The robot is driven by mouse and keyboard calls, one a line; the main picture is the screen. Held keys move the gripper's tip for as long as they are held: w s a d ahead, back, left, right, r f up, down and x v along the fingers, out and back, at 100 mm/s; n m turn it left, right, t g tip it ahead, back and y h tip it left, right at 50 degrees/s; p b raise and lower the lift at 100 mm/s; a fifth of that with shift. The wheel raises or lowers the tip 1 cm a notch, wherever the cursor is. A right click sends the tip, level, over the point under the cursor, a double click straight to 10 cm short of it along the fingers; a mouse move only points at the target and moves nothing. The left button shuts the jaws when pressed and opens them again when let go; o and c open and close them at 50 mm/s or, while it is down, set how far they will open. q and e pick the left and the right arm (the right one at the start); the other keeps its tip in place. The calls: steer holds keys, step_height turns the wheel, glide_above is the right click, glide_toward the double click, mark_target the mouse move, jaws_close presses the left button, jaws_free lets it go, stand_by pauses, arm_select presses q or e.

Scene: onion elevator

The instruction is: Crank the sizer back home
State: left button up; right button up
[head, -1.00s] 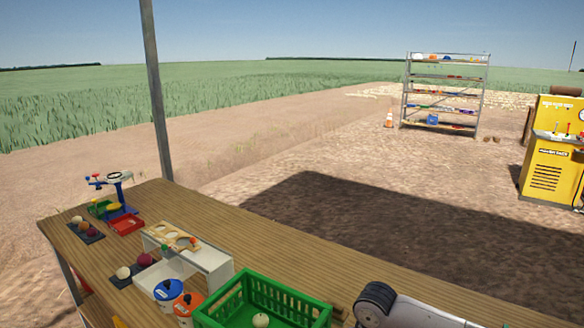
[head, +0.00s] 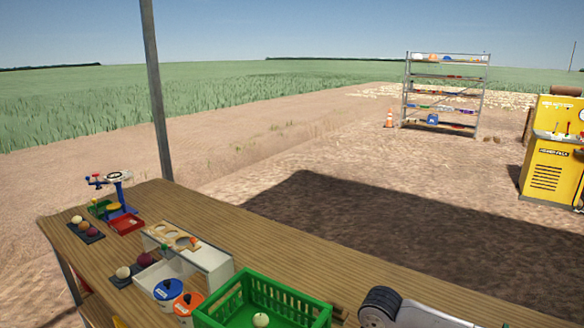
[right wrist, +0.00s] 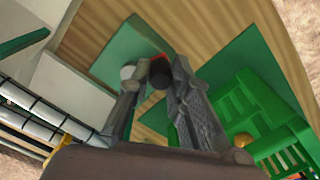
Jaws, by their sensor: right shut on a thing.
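The sizer (head: 215,262) is a white box on the wooden table in the head view, with a light wooden top that has round holes and a small red knob at its right end. In the right wrist view my right gripper (right wrist: 156,78) is shut on a dark round handle (right wrist: 158,73) with some red beside it. A small white round thing (right wrist: 127,72) shows by the left fingertip. The fingers hide much of the handle, and I cannot tell the crank's angle. My left gripper is in neither view.
A green crate (head: 290,294) with a pale onion stands right of the sizer; it also shows in the right wrist view (right wrist: 262,110). Blue (head: 168,290) and orange (head: 188,303) lidded tubs stand in front. A blue scale (head: 120,200) and dark onion trays are farther left.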

steer(key=shift+s+d, duration=0.1)
stand_by(0.3)
steer(key=shift+s+d, duration=0.45)
steer(key=o, duration=0.9)
step_height(320, 180, up, 7)
steer(key=shift+p, duration=1)
